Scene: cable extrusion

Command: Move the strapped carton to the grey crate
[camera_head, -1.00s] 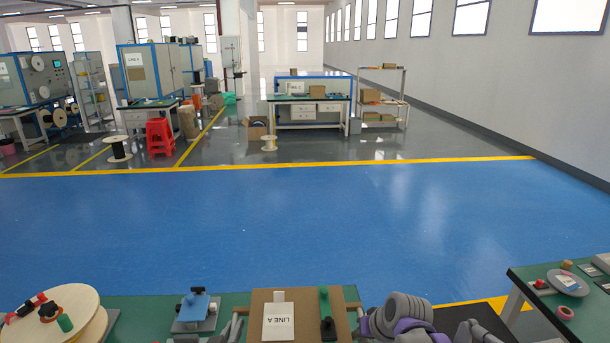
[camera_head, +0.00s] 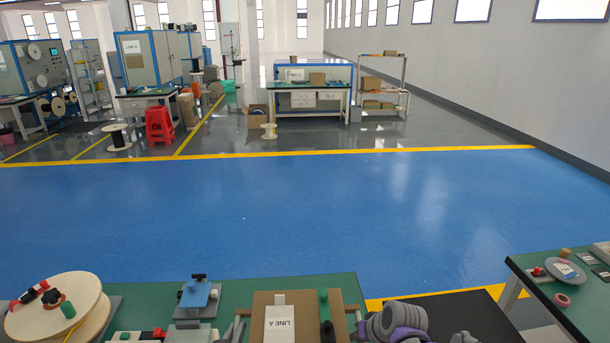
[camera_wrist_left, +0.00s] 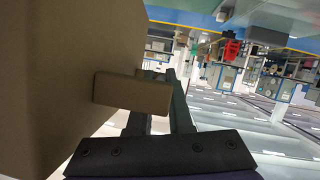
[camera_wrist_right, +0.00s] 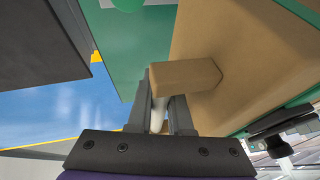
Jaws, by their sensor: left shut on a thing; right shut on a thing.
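The carton (camera_head: 257,312) is brown, with a white LINE A label, at the bottom middle of the head view. A green and black piece (camera_head: 324,297) shows along its right part. My left gripper (camera_head: 236,328) is at its left side, and in the left wrist view (camera_wrist_left: 155,85) its fingers are shut on a brown block-shaped grip on the carton wall. My right gripper (camera_head: 357,323) is at the right side, shut on a matching grip, as the right wrist view (camera_wrist_right: 160,90) shows. The carton's underside is hidden. I cannot make out the grey crate.
A green worktable (camera_head: 140,300) runs under the carton. A wooden spool (camera_head: 85,292) and a blue-topped fixture (camera_head: 198,293) stand to the left. A black surface (camera_head: 470,310) lies to the right, then another green table (camera_head: 540,270) with small parts. The blue floor (camera_head: 270,210) beyond is clear.

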